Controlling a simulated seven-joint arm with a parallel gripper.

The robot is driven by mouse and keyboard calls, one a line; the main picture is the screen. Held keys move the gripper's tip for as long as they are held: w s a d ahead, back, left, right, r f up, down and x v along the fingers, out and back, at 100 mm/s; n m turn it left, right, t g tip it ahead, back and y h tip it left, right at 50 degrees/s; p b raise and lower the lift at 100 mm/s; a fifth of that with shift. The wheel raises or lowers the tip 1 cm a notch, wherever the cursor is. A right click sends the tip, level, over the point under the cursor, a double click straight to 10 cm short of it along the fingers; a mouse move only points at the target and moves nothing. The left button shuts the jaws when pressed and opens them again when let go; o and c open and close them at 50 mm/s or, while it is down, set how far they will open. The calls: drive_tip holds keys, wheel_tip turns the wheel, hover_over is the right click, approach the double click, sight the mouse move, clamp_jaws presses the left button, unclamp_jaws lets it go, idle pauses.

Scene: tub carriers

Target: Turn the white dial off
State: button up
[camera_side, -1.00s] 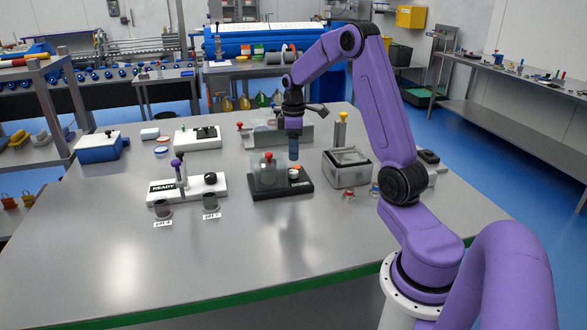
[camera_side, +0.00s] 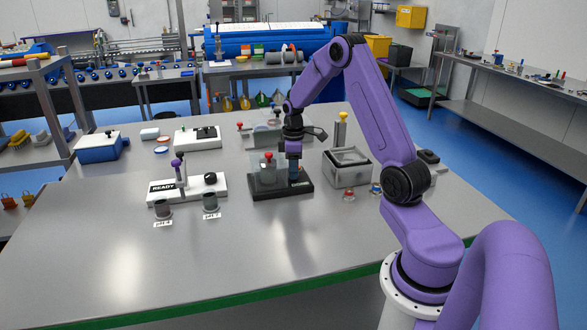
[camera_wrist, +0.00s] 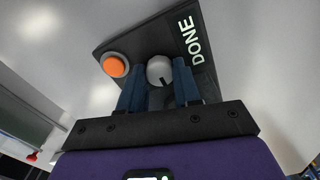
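The white dial (camera_wrist: 159,68) is a small round knob with a dark pointer mark, on a black base (camera_wrist: 112,45) with the word DONE printed on it. In the wrist view it sits between the two blue fingers of my gripper (camera_wrist: 160,80). The fingers stand apart, one on each side, with little gap; I cannot tell whether they touch it. An orange button (camera_wrist: 114,66) is on the same base, left of the dial. In the side view my gripper (camera_side: 295,178) is low over the right part of the black base (camera_side: 282,194), and its fingers largely hide the dial.
A clear cover with a red knob (camera_side: 268,155) stands at the left of my gripper. A white READY panel (camera_side: 205,187) and two dark cups (camera_side: 211,203) are on the left. The front of the table is clear.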

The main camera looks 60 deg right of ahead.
drive_tip(key=shift+c, duration=0.4)
drive_tip(key=shift+m, duration=0.8)
drive_tip(key=o, duration=1.1)
drive_tip(key=shift+c, duration=0.2)
drive_tip(key=shift+r, duration=0.1)
wheel_tip(320, 180, up, 12)
drive_tip(key=shift+c, duration=0.3)
